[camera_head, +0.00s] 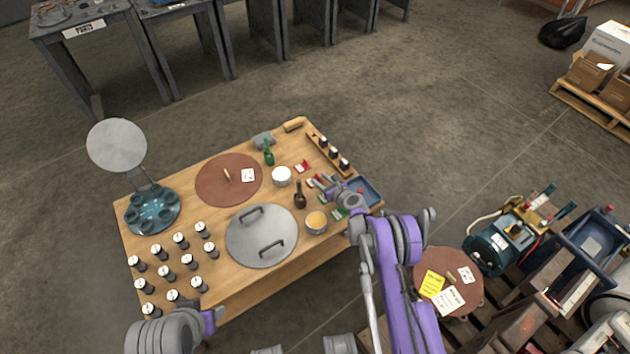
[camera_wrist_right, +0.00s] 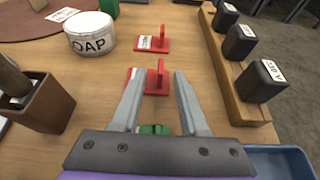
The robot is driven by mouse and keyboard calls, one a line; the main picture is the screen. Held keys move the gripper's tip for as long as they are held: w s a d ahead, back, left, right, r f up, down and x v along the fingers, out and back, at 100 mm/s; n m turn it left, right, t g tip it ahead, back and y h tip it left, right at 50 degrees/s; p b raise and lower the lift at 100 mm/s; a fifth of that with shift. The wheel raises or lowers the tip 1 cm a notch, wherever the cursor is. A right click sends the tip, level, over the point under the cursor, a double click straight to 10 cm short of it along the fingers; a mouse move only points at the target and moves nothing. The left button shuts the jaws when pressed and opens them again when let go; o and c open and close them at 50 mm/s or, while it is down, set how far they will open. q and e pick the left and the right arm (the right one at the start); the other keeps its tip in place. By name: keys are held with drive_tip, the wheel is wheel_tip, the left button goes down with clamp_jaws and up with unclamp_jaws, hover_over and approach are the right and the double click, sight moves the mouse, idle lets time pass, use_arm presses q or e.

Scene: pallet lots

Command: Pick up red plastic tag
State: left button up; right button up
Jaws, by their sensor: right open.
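A red plastic tag (camera_wrist_right: 158,78) with an upright fin lies flat on the wooden table, between and just beyond my right fingertips in the right wrist view. A second red tag (camera_wrist_right: 153,42) with a white label lies farther off, and it also shows in the head view (camera_head: 302,167). My right gripper (camera_wrist_right: 156,88) is open and empty, pointing down at the table; it also shows in the head view (camera_head: 326,182). A green piece (camera_wrist_right: 150,130) shows low between the fingers, partly hidden by the gripper. My left arm shows at the lower left; its fingers are not visible.
A wooden rack (camera_wrist_right: 235,75) with black-capped blocks stands right of the gripper. A SOAP tub (camera_wrist_right: 90,33) and a brown holder (camera_wrist_right: 40,105) stand to the left. A blue tray (camera_head: 367,190) is at the table's right edge. A round metal lid (camera_head: 262,232) lies mid-table.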

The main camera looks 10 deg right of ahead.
clamp_jaws()
idle(0.3)
